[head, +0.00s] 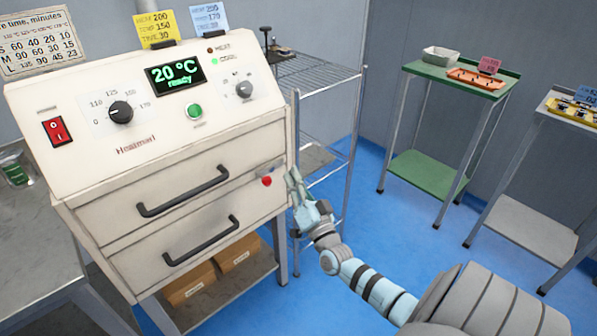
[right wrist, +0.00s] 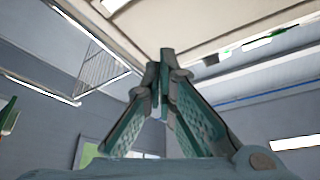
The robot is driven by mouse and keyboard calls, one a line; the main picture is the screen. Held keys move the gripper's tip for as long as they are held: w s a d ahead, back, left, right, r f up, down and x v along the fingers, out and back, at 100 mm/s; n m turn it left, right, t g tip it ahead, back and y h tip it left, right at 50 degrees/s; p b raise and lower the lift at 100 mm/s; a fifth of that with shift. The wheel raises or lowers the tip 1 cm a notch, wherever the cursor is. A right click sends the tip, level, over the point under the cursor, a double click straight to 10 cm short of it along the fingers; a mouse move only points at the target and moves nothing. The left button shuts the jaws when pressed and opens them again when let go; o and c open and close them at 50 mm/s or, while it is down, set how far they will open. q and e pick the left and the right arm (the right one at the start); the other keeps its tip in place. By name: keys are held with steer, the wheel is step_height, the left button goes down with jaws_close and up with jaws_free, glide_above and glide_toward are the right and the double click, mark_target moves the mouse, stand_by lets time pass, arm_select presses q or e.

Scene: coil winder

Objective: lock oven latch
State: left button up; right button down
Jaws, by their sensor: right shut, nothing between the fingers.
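The cream oven (head: 90,150) stands at the left of the head view, its display reading 20 °C and "ready". Its upper drawer (head: 120,205) and lower drawer (head: 150,270) look closed, each with a dark bar handle. My left gripper is out of view.
A wire rack (head: 325,75) stands close behind my right gripper. A green table (head: 450,78) and a grey table (head: 545,105) stand farther right. Cardboard boxes (head: 190,290) sit on the shelf below the oven. Blue floor (head: 385,230) is open between oven and tables.

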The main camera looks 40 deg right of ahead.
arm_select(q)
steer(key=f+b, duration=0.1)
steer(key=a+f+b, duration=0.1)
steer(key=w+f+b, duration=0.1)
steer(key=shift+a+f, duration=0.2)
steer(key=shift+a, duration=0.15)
arm_select(e)
steer(key=w, duration=0.1)
steer(key=w+f, duration=0.1)
steer(key=w, duration=0.1)
steer(key=w+a, duration=0.1)
steer(key=shift+w+f, duration=0.35)
steer(key=shift+w, duration=0.05)
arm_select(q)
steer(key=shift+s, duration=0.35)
arm_select(e)
steer(key=shift+a+f, duration=0.1)
steer(key=shift+a, duration=0.05)
steer(key=shift+n, duration=0.3)
